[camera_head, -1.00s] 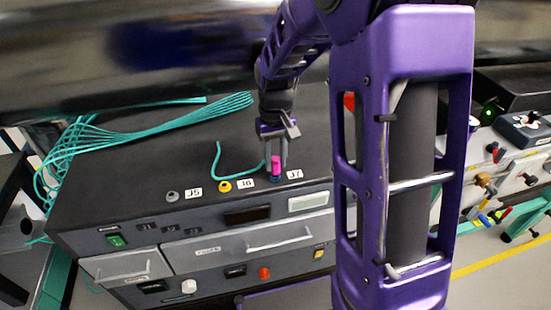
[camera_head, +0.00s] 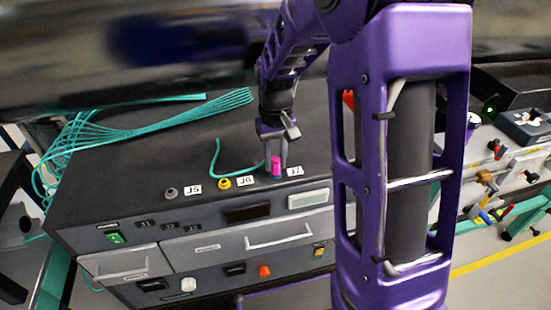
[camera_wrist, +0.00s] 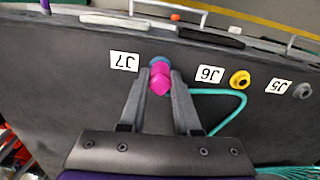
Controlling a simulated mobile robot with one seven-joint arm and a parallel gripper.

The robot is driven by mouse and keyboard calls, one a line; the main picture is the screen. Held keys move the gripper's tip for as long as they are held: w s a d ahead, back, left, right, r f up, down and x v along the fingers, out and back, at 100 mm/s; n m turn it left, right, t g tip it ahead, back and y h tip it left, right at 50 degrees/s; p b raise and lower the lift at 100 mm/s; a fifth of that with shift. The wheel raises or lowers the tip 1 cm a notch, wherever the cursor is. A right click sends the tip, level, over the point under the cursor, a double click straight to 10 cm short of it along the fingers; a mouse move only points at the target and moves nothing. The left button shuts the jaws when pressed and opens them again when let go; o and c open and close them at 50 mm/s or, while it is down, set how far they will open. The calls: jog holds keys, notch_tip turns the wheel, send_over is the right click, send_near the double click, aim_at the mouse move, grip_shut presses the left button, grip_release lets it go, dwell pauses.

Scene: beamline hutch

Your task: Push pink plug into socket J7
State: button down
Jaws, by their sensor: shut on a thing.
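The pink plug (camera_head: 276,162) is upright between the fingers of my gripper (camera_head: 272,164), which is shut on it. In the wrist view the pink plug (camera_wrist: 160,78) sits between the two fingertips (camera_wrist: 160,74). Socket J7 (camera_head: 276,177) shows as a blue ring directly under the plug, beside its J7 label (camera_head: 295,171). In the wrist view the blue socket rim (camera_wrist: 159,61) shows just beyond the plug. The plug hides the socket opening, so I cannot tell how deep it sits.
Yellow socket J6 (camera_head: 225,184) and grey socket J5 (camera_head: 171,193) lie to the left on the black cabinet top (camera_head: 130,170). A teal cable (camera_head: 217,160) loops beside the gripper. More teal cables (camera_head: 150,125) lie at the back left.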

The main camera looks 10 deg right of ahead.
jog(key=c, duration=0.5)
grip_release()
jog(key=shift+c, duration=0.2)
